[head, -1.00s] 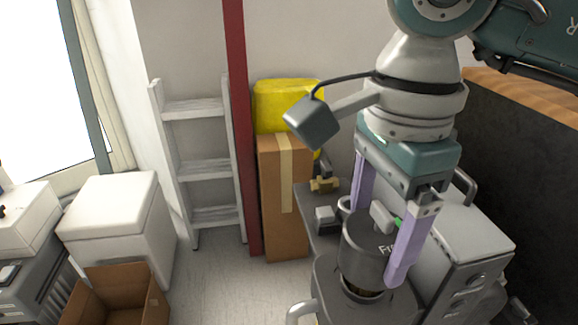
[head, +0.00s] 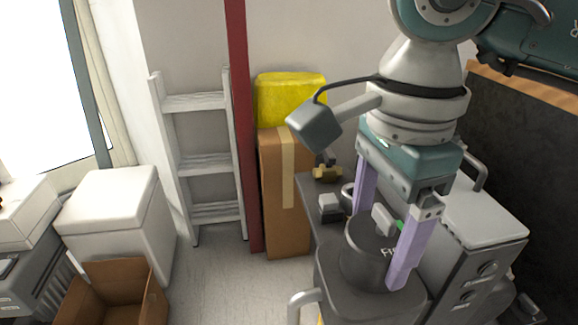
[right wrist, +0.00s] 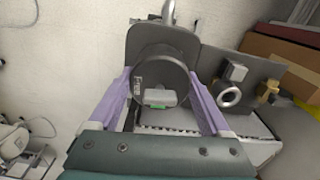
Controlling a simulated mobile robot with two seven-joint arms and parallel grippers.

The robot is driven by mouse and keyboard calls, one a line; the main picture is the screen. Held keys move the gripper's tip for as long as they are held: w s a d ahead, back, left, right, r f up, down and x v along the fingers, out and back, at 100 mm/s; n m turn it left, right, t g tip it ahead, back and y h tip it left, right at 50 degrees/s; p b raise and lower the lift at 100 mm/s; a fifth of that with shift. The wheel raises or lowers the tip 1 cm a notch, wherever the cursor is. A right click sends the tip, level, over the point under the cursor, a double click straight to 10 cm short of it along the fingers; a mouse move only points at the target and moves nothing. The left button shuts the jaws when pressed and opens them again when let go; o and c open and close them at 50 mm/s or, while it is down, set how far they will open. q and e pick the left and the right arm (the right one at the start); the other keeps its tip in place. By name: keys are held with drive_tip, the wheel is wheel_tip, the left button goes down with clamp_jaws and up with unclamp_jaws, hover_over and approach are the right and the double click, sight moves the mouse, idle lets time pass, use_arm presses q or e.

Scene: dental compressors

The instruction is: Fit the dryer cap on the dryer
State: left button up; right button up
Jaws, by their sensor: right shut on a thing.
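The dryer cap (head: 365,262) is a dark grey round drum with white lettering and a light grey block with a green mark on top. It also shows in the right wrist view (right wrist: 153,83). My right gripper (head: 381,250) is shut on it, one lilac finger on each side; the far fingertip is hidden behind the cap. The cap looks upright and low over the dark grey top of the machine (head: 399,305), with no gap visible under it. The dryer opening beneath is hidden, so I cannot tell if the cap is fully seated. My left gripper is not in view.
A light grey box unit with knobs (head: 487,216) stands close right of the cap. A small brass fitting (head: 327,173) and a grey block (head: 330,205) are behind it. A curved handle (head: 301,302) rises at the front left. An open carton (head: 112,292) sits on the floor left.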

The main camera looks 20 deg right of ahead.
drive_tip(key=shift+f, duration=0.4)
drive_tip(key=o, duration=1.3)
drive_tip(key=shift+r, duration=0.1)
wheel_tip(320, 180, up, 10)
drive_tip(key=shift+f+p, duration=0.1)
drive_tip(key=shift+p, duration=0.75)
